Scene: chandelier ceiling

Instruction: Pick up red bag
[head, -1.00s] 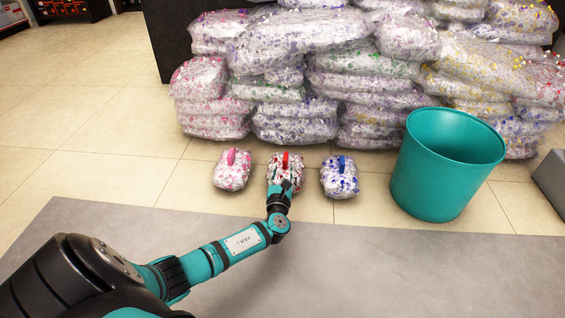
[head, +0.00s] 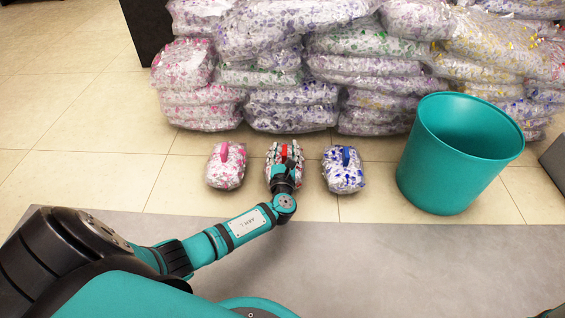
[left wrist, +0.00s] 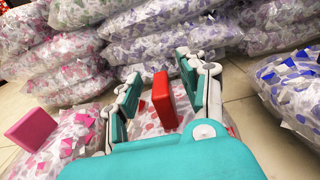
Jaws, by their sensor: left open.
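The red bag (head: 271,160) is a clear bag of red and white bits with a red handle (head: 285,152) on top. It sits on the floor between a pink bag (head: 226,167) and a blue bag (head: 343,170). My left gripper (head: 286,158) is over it and hides much of it. In the left wrist view the red handle (left wrist: 164,100) stands upright between the two open fingers of my left gripper (left wrist: 158,88), with gaps beside it. My right gripper is not in view.
A teal bin (head: 455,160) stands empty-looking at the right. A large pile of filled bags (head: 300,70) blocks the floor behind. A grey surface (head: 400,260) lies in front; the tiled floor at left (head: 70,130) is clear.

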